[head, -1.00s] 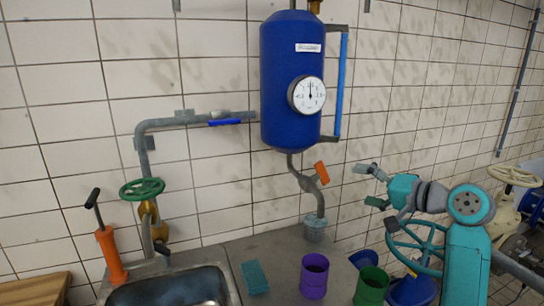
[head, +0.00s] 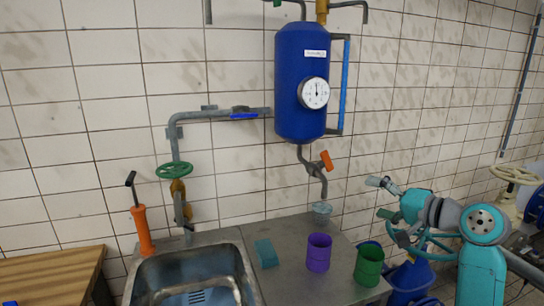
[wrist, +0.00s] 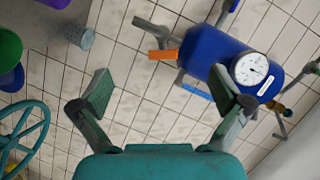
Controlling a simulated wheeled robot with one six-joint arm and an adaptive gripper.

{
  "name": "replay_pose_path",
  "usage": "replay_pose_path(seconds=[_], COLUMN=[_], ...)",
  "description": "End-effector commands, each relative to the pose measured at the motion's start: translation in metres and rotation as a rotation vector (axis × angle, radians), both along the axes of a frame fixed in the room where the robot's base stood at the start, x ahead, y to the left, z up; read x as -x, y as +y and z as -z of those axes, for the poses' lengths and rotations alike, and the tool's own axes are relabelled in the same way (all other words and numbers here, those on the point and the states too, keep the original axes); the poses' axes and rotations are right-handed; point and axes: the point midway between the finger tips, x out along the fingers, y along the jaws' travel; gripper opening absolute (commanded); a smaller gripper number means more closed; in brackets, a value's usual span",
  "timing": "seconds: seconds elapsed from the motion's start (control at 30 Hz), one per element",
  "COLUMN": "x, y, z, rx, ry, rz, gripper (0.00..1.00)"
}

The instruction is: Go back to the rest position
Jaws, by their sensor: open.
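My gripper (head: 381,199) is open and empty at the right of the head view, held in the air to the right of the blue tank (head: 300,85). In the wrist view my gripper (wrist: 168,95) shows its two fingers wide apart with nothing between them. Beyond the fingers are the tiled wall and the blue tank (wrist: 212,58) with its round gauge. The orange valve handle (head: 326,160) below the tank is to the left of my gripper and apart from it.
A purple cup (head: 318,252) and a green cup (head: 369,266) stand on the counter beside a teal sponge (head: 266,254). A metal sink (head: 190,280), an orange hand pump (head: 142,230) and a green valve wheel (head: 174,171) are at left. A teal handwheel (wrist: 22,140) lies near my gripper.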

Motion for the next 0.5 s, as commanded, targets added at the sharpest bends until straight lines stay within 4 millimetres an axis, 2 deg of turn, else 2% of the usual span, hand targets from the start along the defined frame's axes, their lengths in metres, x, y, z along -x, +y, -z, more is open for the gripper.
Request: replay_pose_path(seconds=[0.27,0.47,0.5], x=[0.003,0.01,0.012], y=[0.004,0.01,0.011], z=[0.039,0.082,0.095], rx=[-0.004,-0.002,-0.002], ry=[-0.002,-0.004,-0.002], rz=[0.041,0.088,0.101], gripper=[1.0,1.0,1.0])
